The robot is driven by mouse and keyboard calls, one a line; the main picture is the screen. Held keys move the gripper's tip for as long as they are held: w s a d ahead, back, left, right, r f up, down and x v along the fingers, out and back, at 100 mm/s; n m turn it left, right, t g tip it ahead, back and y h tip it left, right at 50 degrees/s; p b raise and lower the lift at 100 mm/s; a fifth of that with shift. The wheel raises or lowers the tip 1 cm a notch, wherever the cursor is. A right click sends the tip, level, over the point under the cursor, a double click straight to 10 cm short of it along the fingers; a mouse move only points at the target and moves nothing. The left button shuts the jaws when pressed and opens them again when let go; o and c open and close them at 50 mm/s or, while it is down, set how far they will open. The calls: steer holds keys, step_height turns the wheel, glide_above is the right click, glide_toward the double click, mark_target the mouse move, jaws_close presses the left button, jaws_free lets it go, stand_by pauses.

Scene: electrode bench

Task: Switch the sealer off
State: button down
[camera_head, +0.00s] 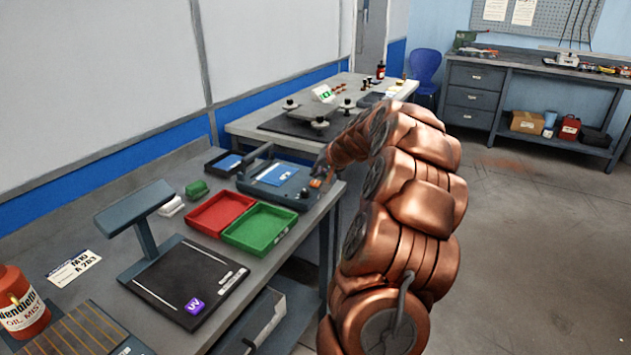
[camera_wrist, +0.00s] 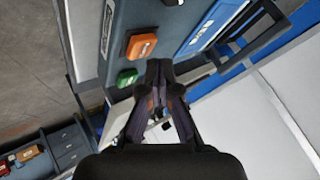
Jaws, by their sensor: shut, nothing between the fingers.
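The sealer (camera_head: 262,185) is a blue-grey box with a handle and a bright blue panel, on the left bench in the head view. In the wrist view its front edge carries an orange rocker switch (camera_wrist: 140,45) and a green one (camera_wrist: 126,77), side by side. The orange switch also shows small in the head view (camera_head: 316,183). My gripper (camera_wrist: 159,70) is shut and empty, with its fingertips beside the two switches. I cannot tell whether it touches the sealer. In the head view my gripper (camera_head: 322,163) is at the sealer's right end, partly hidden by my arm.
A red tray (camera_head: 194,224) and a green tray (camera_head: 290,220) sit in front of the sealer. A UV plate stand (camera_head: 152,290) is nearer. A second bench (camera_head: 245,124) with a dark platform is behind. Open floor (camera_head: 530,250) lies to the right.

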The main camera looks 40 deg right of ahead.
mark_target(317, 183)
steer(key=shift+r+p, duration=1.4)
steer(key=shift+r, duration=1.65)
